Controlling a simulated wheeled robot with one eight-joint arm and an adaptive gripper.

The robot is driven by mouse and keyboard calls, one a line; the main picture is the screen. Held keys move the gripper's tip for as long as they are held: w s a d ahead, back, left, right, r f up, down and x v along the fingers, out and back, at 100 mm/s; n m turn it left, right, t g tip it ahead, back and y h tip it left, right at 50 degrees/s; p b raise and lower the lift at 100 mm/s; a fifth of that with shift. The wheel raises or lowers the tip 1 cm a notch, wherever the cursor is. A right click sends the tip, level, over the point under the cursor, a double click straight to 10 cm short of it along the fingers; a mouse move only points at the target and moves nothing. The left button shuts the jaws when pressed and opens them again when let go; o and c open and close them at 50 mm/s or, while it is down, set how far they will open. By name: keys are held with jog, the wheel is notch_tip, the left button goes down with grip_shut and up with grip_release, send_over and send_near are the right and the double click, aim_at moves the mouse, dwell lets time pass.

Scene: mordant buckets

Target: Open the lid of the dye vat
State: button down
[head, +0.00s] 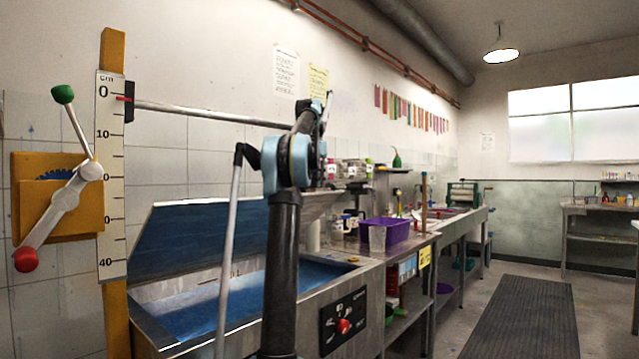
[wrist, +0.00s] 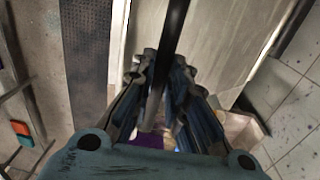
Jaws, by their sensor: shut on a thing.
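The dye vat (head: 185,345) is a steel basin with blue dye inside, in the lower middle of the head view. Its lid (head: 195,240) stands raised and tilted, its blue underside showing above the basin; the lid's right part is partly behind my arm. In the wrist view my gripper (wrist: 158,68) has its fingers closed around a dark, thin bar (wrist: 176,25) that runs up between them. A pale grey panel lies beyond the fingers; I cannot tell whether it is the lid. In the head view the gripper is hidden behind my arm's joint.
A control panel (head: 343,319) with a red knob is on the vat's front. A purple tub (head: 384,235) stands on the bench right of the vat. A dark floor mat (head: 520,318) lies in the open aisle at right. The tiled wall is close behind the vat.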

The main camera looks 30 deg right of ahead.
jog(key=shift+w+a+f, duration=0.1)
jog(key=shift+w+a, duration=0.1)
jog(key=shift+w, duration=0.05)
jog(key=c, duration=1.9)
grip_release()
jog(key=o, duration=0.3)
jog(key=shift+w+a+f, duration=0.15)
jog(key=shift+w, duration=0.2)
jog(key=shift+o, duration=0.2)
jog(key=shift+d+f, duration=0.1)
jog(key=shift+d, duration=0.15)
